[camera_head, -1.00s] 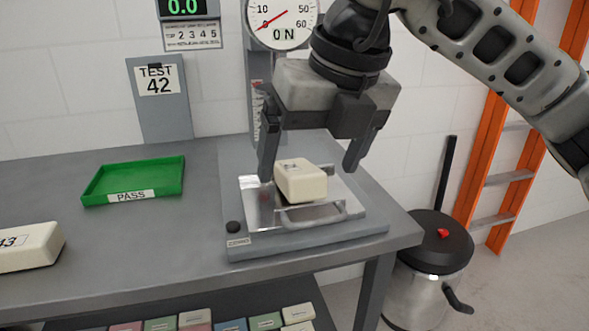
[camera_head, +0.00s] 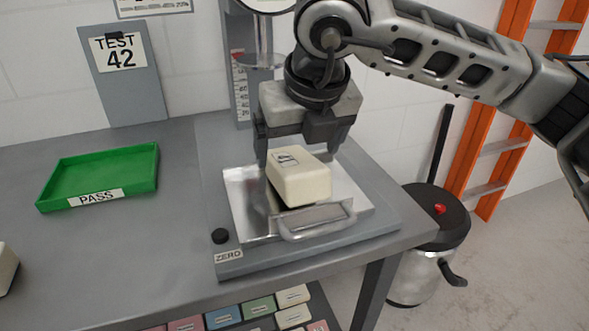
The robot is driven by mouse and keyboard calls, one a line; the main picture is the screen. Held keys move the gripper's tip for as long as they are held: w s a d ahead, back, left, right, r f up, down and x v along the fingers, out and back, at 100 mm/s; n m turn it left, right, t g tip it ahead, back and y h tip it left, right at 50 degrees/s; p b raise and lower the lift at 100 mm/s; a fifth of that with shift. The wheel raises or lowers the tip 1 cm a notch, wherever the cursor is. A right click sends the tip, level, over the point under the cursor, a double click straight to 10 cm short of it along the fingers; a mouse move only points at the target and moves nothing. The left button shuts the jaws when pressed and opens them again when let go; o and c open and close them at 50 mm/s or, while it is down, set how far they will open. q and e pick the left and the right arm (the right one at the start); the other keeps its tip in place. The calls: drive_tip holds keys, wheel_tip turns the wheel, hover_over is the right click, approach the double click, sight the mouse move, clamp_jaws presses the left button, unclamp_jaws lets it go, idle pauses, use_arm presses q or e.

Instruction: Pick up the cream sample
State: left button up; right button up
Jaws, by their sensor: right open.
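A cream block (camera_head: 303,184) with a small dark-marked label on top sits over the shiny metal plate (camera_head: 240,200) of the test stand. A dark gap or shadow shows under its lower left edge; I cannot tell if it is tilted or lifted. My right gripper (camera_head: 299,153) is pointing down at the block's far side, jaws open, one finger toward each side. The block hides part of the fingertips, so contact cannot be told. A second cream block (camera_head: 5,268) is cut off at the left edge. My left gripper is not in view.
A green tray (camera_head: 150,180) marked PASS lies on the grey table (camera_head: 120,250). A metal handle (camera_head: 318,225) is at the plate's front, a black ZERO knob (camera_head: 220,236) at the stand's left corner. A gauge column (camera_head: 240,90) rises behind. Coloured samples (camera_head: 258,307) lie below.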

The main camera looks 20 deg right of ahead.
sight(300, 164)
drive_tip(key=x, duration=0.3)
drive_tip(key=p+x, duration=0.1)
drive_tip(key=shift+s+d+f, duration=0.15)
drive_tip(key=shift+s+f, duration=0.15)
drive_tip(key=shift+f, duration=0.2)
drive_tip(key=shift+w+f, duration=0.2)
drive_tip(key=shift+f, duration=0.25)
drive_tip(key=c, duration=1.1)
drive_tip(key=shift+r, duration=0.1)
